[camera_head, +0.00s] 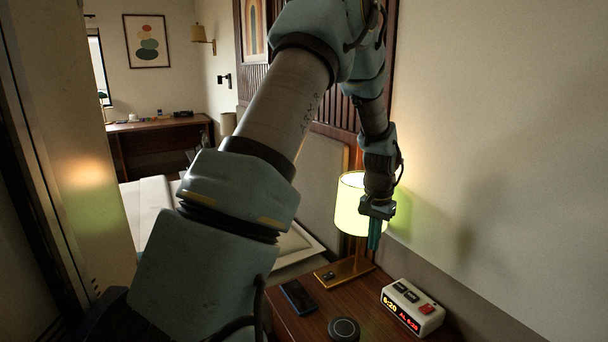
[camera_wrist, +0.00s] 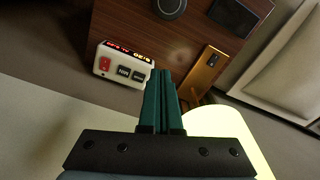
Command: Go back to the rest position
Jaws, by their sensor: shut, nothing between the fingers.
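My gripper (camera_head: 374,236) is shut and empty, with its green fingers pointing down above the nightstand (camera_head: 303,326). In the head view it is in front of the right side of the lit lamp (camera_head: 349,212). In the wrist view the fingers (camera_wrist: 164,75) lie together, with the white alarm clock (camera_wrist: 122,69) to their left and the lamp's brass base (camera_wrist: 205,70) to their right. No contact with any object shows.
The alarm clock (camera_head: 413,305), a round black device (camera_head: 343,329) and a dark phone-like object (camera_head: 297,297) are on the nightstand. A wall is close on the right. A bed (camera_head: 150,205) and a desk (camera_head: 155,126) stand further back.

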